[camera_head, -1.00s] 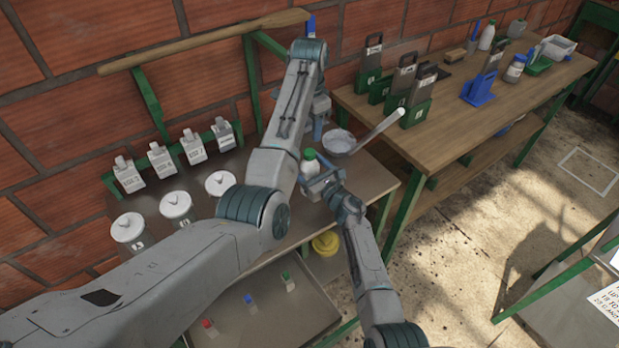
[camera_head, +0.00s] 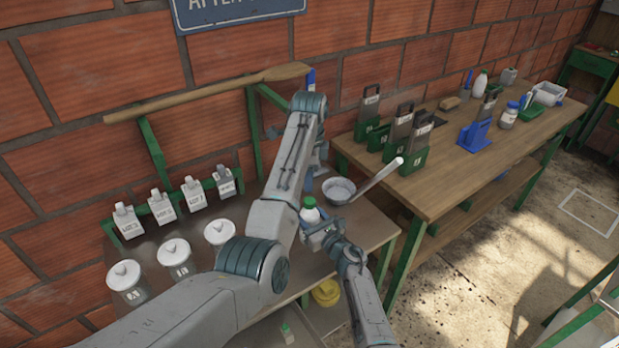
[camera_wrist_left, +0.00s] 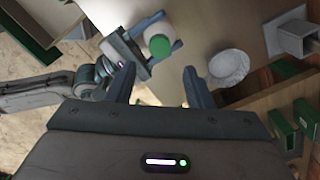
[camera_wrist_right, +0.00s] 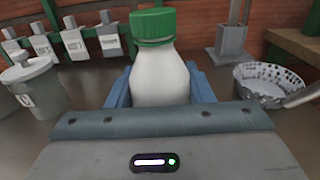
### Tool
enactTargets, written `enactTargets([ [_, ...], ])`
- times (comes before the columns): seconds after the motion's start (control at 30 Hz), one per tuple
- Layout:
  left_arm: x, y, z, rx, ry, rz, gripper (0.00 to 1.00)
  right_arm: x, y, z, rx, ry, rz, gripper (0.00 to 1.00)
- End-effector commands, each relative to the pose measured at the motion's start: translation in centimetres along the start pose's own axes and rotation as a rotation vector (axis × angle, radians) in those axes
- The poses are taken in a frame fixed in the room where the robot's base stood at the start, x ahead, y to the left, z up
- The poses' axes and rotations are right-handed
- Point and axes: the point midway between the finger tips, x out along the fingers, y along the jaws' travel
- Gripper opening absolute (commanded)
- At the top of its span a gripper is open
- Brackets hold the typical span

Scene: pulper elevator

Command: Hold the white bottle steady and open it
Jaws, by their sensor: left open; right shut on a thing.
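The white bottle (camera_head: 311,214) with a green cap (camera_head: 309,202) stands upright at the front of the dark work table. My right gripper (camera_head: 322,229) is shut around its body; the right wrist view shows the bottle (camera_wrist_right: 160,78) between the fingers, with the cap (camera_wrist_right: 153,27) on it. My left gripper (camera_wrist_left: 158,84) is open and empty. In the left wrist view the cap (camera_wrist_left: 159,45) lies beyond the left fingertips, slightly off the middle of the gap, apart from them. In the head view the left fingers are mostly hidden behind the left arm.
A wooden bench (camera_head: 455,170) with green-based holders is at the right.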

Motion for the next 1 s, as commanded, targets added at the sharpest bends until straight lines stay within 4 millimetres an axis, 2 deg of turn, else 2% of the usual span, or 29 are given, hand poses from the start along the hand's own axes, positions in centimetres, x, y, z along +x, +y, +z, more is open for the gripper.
enactTargets([
  [0.2,0.0,0.0,0.0,0.339,0.0,0.0,0.47,0.0,0.0,0.0,0.0,0.0,0.0,0.0],
  [0.4,0.1,0.0,0.0,0.495,0.0,0.001,0.47,0.0,0.0,0.0,0.0,0.0,0.0,0.0],
  [0.57,1.1,0.1,0.0,0.522,0.0,0.003,0.47,0.0,0.0,0.0,0.0,0.0,0.0,0.0],
  [0.8,4.9,0.1,0.0,0.52,0.0,0.004,0.47,0.0,0.0,0.0,0.0,0.0,0.0,0.0],
  [1.0,7.2,0.1,0.0,0.519,0.0,0.002,0.47,0.0,0.0,0.0,0.0,0.0,0.0,0.0],
])
